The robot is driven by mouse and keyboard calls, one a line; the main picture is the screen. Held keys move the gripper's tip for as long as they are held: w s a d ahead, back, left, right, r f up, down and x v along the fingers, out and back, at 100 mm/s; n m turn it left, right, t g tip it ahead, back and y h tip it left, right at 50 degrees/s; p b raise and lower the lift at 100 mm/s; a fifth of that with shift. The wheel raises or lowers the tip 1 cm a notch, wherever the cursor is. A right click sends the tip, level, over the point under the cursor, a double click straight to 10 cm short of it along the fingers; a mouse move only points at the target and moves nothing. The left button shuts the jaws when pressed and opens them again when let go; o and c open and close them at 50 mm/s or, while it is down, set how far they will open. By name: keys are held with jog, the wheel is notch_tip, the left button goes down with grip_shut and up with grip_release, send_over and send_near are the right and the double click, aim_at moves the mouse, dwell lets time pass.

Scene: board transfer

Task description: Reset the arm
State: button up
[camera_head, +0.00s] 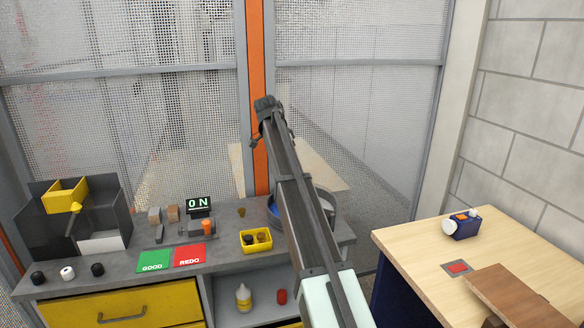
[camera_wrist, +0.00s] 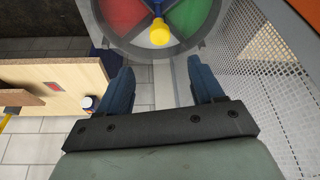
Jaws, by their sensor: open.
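My gripper (camera_wrist: 160,88) is open in the wrist view, with its two dark blue fingers apart and nothing between them. A round grey container (camera_wrist: 112,38) with red and green sectors and a yellow knob (camera_wrist: 160,33) lies beyond the fingertips. I cannot tell how far the fingers are from it. In the head view my arm rises from the bottom centre to a dark joint in front of the mesh wall. My gripper cannot be made out there.
A grey workbench (camera_head: 120,277) at left carries a yellow bin (camera_head: 256,241), a green GOOD pad (camera_head: 153,260), a red REDO pad (camera_head: 190,256) and a display (camera_head: 199,205) reading ON. A wooden table (camera_head: 420,240) at right holds a blue device (camera_head: 462,227). Mesh walls stand behind.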

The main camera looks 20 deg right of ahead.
jog(key=shift+a+r, duration=0.15)
jog(key=shift+r, duration=0.15)
